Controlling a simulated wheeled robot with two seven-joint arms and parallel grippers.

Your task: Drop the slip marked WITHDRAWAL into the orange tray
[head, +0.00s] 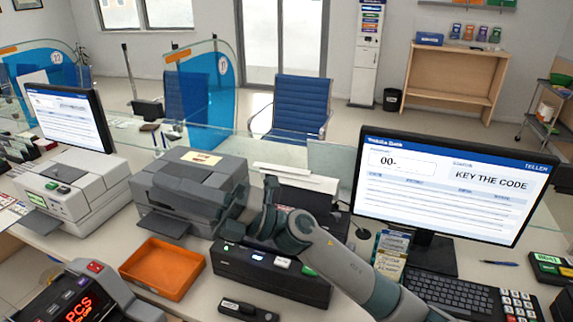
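The orange tray (163,268) lies on the counter at the lower left of centre, open and empty. My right arm comes in from the lower right, and my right gripper (240,203) is at the right side of the grey printer, behind and to the right of the tray. Its fingers are dark and blend with the printer, so I cannot tell whether they are open or hold anything. White paper (296,178) lies on a dark device just behind my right wrist. I cannot read WITHDRAWAL on any slip. My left gripper is not in view.
The grey printer (190,183) stands behind the tray. A black device with lit buttons (270,268) stands right of the tray, and a red-digit counter (85,305) stands front left. A large monitor (450,185), keyboard (448,295) and leaflet holder (390,255) fill the right. A glass screen runs behind.

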